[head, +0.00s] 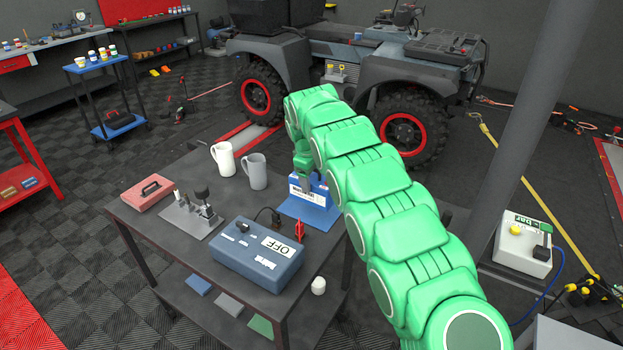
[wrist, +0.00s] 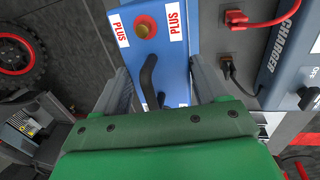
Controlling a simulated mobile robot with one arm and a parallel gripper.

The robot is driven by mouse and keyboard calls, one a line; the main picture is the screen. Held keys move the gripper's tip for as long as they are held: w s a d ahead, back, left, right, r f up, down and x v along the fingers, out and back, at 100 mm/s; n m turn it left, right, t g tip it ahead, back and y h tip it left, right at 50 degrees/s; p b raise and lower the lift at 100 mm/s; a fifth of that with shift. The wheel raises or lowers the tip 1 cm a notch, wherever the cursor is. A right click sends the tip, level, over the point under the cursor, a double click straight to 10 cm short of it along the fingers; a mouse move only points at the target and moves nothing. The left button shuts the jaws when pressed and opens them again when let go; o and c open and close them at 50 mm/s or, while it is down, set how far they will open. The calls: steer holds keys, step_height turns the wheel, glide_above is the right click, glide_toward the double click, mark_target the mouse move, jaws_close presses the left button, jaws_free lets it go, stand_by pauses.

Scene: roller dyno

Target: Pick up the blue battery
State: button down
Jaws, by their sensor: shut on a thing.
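The blue battery (head: 320,194) has a white label on its side and is at the table's far right, at the blue mat (head: 312,216). I cannot tell whether it touches the mat. In the wrist view the blue battery (wrist: 191,38) shows a red round terminal, "PLUS" labels and a black handle. My gripper (wrist: 163,88) is shut on the battery, with one finger on each side. In the head view, my green arm hides part of the battery and gripper.
A blue charger box (head: 257,256) marked OFF stands at the table's front, with red and black clamps. Two mugs, white (head: 223,159) and grey (head: 254,171), stand left of the battery. A red box (head: 147,193) and a metal stand (head: 195,214) are farther left.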

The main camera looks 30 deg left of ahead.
mark_target(315, 183)
steer(key=s+d+r, duration=0.1)
steer(key=s+r, duration=0.1)
steer(key=r, duration=0.1)
steer(key=shift+d, duration=0.35)
steer(key=s+d+r, duration=0.3)
steer(key=s+d, duration=0.2)
steer(key=s, duration=0.1)
steer(key=shift+s+d+r, duration=0.15)
steer(key=shift+d+r, duration=0.1)
steer(key=shift+r, duration=0.05)
